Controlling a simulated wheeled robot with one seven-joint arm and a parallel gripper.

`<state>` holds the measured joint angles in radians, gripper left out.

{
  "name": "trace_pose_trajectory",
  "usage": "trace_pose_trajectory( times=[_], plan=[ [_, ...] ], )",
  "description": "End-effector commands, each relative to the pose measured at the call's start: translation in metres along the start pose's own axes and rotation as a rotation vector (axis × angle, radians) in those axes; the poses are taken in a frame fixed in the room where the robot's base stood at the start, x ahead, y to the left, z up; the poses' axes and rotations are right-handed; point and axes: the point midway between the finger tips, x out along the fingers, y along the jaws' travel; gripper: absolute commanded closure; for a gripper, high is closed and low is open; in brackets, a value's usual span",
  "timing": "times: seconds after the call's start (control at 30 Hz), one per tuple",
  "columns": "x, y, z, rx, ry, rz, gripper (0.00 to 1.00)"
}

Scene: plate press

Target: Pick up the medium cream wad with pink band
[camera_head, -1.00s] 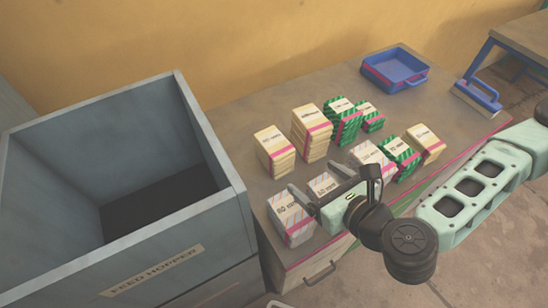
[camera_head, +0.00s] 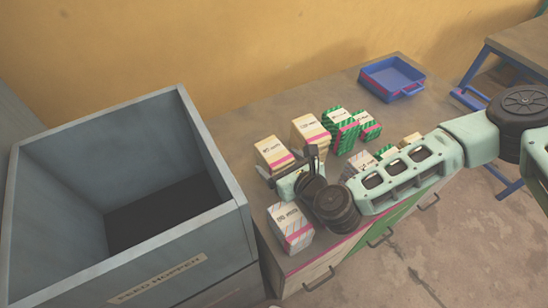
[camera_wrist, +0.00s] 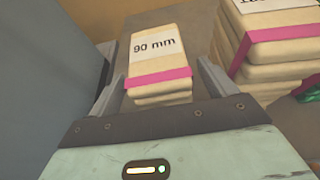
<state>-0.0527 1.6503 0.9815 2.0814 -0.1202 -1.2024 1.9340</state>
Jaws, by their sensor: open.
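A cream wad with a pink band (camera_head: 274,152) stands at the left of the wad group, near the hopper. In the wrist view this cream wad (camera_wrist: 158,62) carries a white label reading "90 mm". A bigger cream wad with a pink band stands to its right (camera_head: 308,130) and is cut off in the wrist view (camera_wrist: 275,45). A third cream wad (camera_head: 411,139) is mostly hidden behind my arm. My gripper (camera_head: 291,166) is open and empty at the near side of the 90 mm wad. In the wrist view its fingers (camera_wrist: 161,75) flank the wad's lower part; contact is unclear.
The grey feed hopper (camera_head: 226,180) rises close at left. Several green striped wads (camera_head: 342,128) stand to the right. A white striped wad (camera_head: 290,228) stands at the front edge. A blue tray (camera_head: 392,78) sits at the back right of the bench, with bare top around it.

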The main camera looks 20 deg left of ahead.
Motion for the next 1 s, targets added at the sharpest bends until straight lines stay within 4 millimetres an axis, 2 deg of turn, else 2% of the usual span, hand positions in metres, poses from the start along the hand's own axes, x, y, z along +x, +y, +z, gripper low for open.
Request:
trace_pose_trajectory(
  times=[0.13, 0.37, 0.43, 0.57, 0.87, 1.0],
  plan=[
    [0.012, 0.0, 0.001, 0.001, 0.0, 0.0, 0.16],
    [0.014, 0.0, 0.0, 0.001, 0.0, 0.0, 0.16],
    [0.014, 0.0, 0.0, 0.001, 0.0, 0.0, 0.3],
    [0.014, 0.0, 0.0, 0.001, 0.0, 0.0, 0.66],
    [0.013, -0.001, 0.002, 0.001, -0.001, -0.001, 0.67],
    [0.009, -0.001, 0.015, 0.001, -0.004, -0.001, 0.67]
  ],
)
